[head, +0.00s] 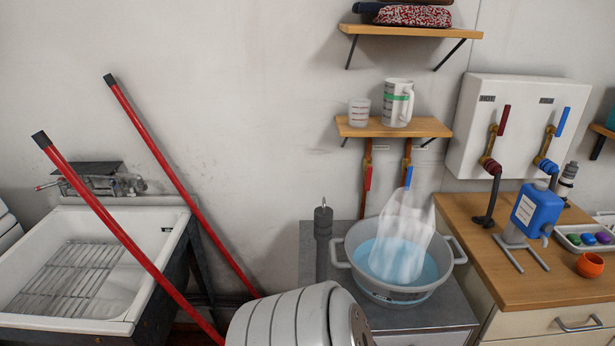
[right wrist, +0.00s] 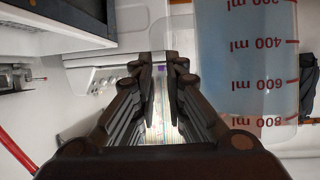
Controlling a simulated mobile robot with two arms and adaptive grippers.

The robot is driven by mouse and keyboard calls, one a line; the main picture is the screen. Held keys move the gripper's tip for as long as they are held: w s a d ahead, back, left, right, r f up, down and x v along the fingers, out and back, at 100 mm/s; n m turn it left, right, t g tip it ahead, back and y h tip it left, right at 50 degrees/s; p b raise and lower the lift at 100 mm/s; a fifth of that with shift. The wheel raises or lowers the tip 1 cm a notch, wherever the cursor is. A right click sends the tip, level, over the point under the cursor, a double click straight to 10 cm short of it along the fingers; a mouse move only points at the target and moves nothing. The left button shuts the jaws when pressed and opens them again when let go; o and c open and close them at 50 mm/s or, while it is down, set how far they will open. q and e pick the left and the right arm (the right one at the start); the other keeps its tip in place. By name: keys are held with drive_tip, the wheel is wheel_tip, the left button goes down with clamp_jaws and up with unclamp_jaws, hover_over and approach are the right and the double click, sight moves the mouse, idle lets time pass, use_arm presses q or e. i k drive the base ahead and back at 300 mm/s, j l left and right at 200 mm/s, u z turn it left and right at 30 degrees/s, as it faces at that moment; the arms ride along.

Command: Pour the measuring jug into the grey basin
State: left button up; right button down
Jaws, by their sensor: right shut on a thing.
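The grey basin (head: 342,247) sits on a grey stand and holds light blue water. A whitish see-through thing (head: 402,240) stands up out of the water; I cannot tell what it is. In the right wrist view the clear measuring jug (right wrist: 262,70), with red marks and bluish contents, is close beside my right gripper (right wrist: 158,68) on the right. The gripper is shut on the jug; the grip point itself is hard to make out. Neither this gripper nor this jug shows in the head view. My left gripper is not in view.
A shelf (head: 362,129) behind the basin holds a small cup (head: 358,112) and a white pitcher (head: 395,106) with a green band. A wooden counter (head: 465,215) with a blue canister (head: 536,212) stands right of the basin. A white sink (head: 120,228) is at left.

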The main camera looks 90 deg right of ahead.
sight(397, 258)
drive_tip(key=k+j, duration=0.35)
drive_tip(key=j, duration=0.15)
drive_tip(key=k+j, duration=0.3)
drive_tip(key=j, duration=0.2)
drive_tip(key=k+z, duration=0.1)
drive_tip(key=z, duration=1.7)
